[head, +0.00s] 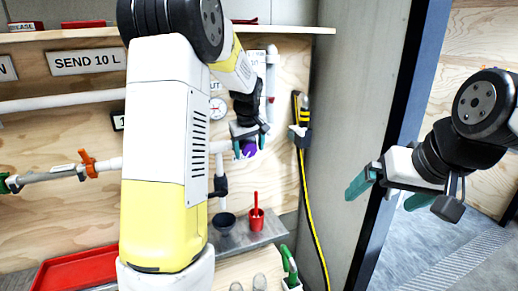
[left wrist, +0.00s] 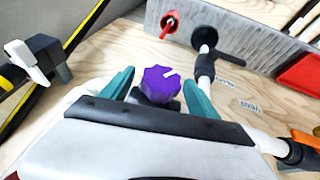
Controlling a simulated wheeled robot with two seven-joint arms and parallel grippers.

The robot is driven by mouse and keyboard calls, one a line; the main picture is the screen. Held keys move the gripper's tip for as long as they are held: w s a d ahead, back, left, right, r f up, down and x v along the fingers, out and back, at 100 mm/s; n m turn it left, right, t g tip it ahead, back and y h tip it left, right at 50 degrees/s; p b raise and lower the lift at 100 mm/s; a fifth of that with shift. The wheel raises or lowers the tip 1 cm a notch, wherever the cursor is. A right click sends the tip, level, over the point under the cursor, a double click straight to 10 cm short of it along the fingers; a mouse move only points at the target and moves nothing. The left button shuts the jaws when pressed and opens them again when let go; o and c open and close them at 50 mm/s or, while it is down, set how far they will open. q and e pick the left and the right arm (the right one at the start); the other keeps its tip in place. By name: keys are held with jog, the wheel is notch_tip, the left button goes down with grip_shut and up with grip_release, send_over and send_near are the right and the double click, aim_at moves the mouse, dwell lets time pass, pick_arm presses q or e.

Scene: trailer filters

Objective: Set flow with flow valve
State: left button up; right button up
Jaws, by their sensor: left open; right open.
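The flow valve has a purple knob (head: 247,149) with a white pointer mark, on the white pipework at the plywood wall. In the left wrist view the purple knob (left wrist: 161,84) sits between the two teal fingers of my left gripper (left wrist: 159,95). The fingers are apart, with a gap visible on both sides of the knob. In the head view my left gripper (head: 250,143) is at the knob, and partly hides it. My right gripper (head: 388,192) is open and empty at the right, in front of the doorway, far from the valve.
A pressure gauge (head: 217,108) is on the wall left of the valve. An orange-handled valve (head: 88,162) is further left. Below are a dark funnel (head: 223,221), a red cup (head: 257,219) and a red tray (head: 75,271). A black-yellow hose (head: 311,205) hangs on the right.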

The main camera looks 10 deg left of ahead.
pick_arm(q)
jog(key=c, duration=1.4)
jog(key=shift+w+d+g+y, duration=0.1)
jog(key=shift+d+g+y, duration=0.05)
jog(key=shift+g+y, duration=0.65)
jog(key=shift+m+g+y, duration=0.7)
jog(key=shift+g+y, duration=0.3)
jog(key=shift+y, duration=0.7)
jog(key=o, duration=1.4)
